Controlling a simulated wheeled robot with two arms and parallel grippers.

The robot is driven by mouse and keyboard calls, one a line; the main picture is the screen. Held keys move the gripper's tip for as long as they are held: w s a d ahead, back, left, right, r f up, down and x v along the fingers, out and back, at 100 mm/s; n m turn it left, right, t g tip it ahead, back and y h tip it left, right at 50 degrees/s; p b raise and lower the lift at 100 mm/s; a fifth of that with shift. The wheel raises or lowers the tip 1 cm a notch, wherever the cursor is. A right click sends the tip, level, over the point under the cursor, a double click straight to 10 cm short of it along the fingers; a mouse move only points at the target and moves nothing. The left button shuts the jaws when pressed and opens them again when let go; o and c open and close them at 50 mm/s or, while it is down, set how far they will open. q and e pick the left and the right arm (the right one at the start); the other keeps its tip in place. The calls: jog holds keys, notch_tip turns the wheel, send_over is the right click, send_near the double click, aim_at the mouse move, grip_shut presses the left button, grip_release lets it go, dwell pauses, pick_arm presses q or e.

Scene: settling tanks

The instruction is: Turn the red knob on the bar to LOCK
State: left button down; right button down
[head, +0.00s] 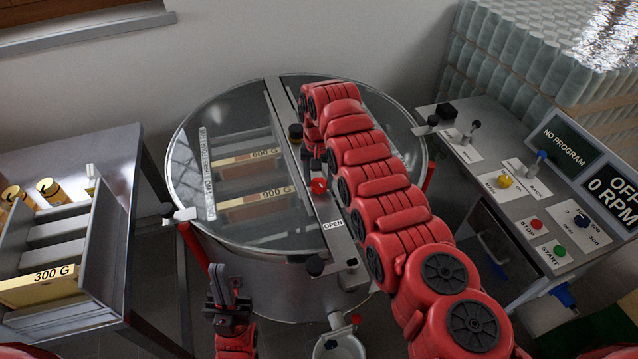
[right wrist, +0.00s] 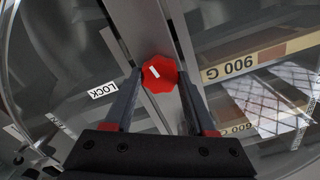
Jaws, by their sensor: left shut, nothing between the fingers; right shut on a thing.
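The red knob (head: 319,185) sits on the metal bar (head: 284,110) across the round tank lid. In the right wrist view the knob (right wrist: 160,74) is between the two fingertips of my right gripper (right wrist: 158,84), which is shut on it. A short white mark on its top lies slanted; I cannot tell which end points. The LOCK label (right wrist: 102,90) is left of the bar in the right wrist view. The OPEN label (head: 333,225) lies near the knob in the head view. My left gripper (head: 229,297) is shut and empty in front of the tank.
A rack with gold-labelled frames (head: 40,285) stands on the left table. A control panel (head: 545,200) with STOP and START buttons and screens is on the right. My red right arm covers the lid's right side. Frames marked 900 G and 600 G show under the lid.

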jog(key=n+b, duration=0.1)
jog(key=b, duration=0.1)
jog(key=n+b, duration=0.2)
jog(key=shift+w+f+n, duration=0.1)
jog(key=shift+f+n, duration=0.1)
jog(key=shift+n, duration=0.1)
jog(key=n+b, duration=0.1)
jog(key=n, duration=0.1)
jog(key=shift+r+n+b, duration=0.15)
jog(key=shift+n+b, duration=0.2)
jog(key=shift+n, duration=0.05)
jog(key=n, duration=0.3)
jog(key=shift+a+n+b, duration=0.1)
jog(key=shift+n+b, duration=0.2)
jog(key=n, duration=0.5)
jog(key=shift+r+n, duration=0.1)
jog(key=shift+n, duration=0.2)
jog(key=shift+c, duration=1.1)
grip_release()
jog(key=shift+r, duration=0.1)
